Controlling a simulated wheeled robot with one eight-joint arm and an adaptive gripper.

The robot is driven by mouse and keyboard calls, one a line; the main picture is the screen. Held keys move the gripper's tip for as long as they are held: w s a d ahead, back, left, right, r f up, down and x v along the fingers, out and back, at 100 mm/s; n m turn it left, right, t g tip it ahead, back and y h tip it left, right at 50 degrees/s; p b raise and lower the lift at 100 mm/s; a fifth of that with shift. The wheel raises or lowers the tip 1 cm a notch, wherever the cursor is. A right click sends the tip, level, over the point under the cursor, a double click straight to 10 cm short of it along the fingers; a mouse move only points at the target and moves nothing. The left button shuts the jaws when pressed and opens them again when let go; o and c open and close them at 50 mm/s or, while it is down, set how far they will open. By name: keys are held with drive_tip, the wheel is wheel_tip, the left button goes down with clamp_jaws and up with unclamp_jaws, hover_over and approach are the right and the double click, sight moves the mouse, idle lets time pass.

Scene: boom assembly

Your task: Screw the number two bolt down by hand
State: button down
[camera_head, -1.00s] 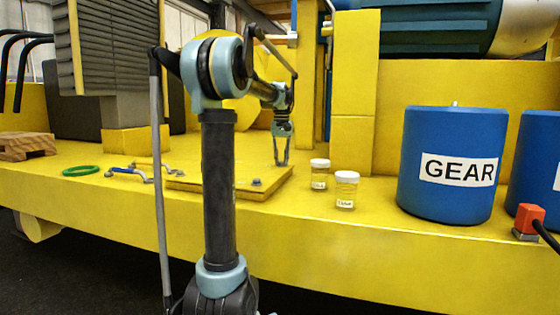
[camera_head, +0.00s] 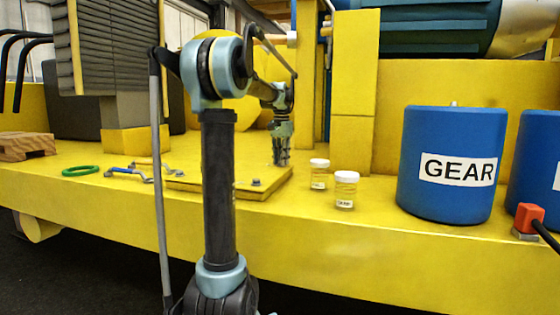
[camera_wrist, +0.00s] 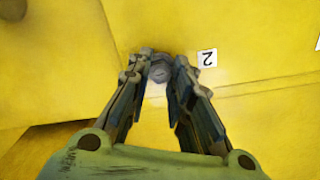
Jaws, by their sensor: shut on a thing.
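The number two bolt (camera_wrist: 160,72) shows as a grey head between my fingertips in the wrist view, beside a white label marked 2 (camera_wrist: 207,58). My gripper (camera_wrist: 160,76) is shut on the bolt head, with one finger on each side. In the head view my gripper (camera_head: 280,160) points straight down at the back right corner of the raised yellow plate (camera_head: 225,186). The bolt is hidden behind the fingers there. How far the bolt stands out of the plate cannot be told.
Another bolt (camera_head: 256,183) sits at the plate's front right corner. Two small lidded jars (camera_head: 319,174) (camera_head: 346,190) stand right of the plate. A yellow post (camera_head: 353,100) rises behind them. A blue GEAR drum (camera_head: 452,192) stands farther right. A green ring (camera_head: 81,171) and a blue-handled tool (camera_head: 130,172) lie left.

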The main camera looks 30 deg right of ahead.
drive_tip(key=shift+w+a+m, duration=0.1)
drive_tip(key=shift+w+m, duration=0.1)
drive_tip(key=shift+m, duration=0.1)
idle(0.4)
drive_tip(key=c, duration=1.5)
unclamp_jaws()
drive_tip(key=shift+o, duration=0.3)
drive_tip(key=shift+s, duration=0.1)
wheel_tip(320, 180, up, 12)
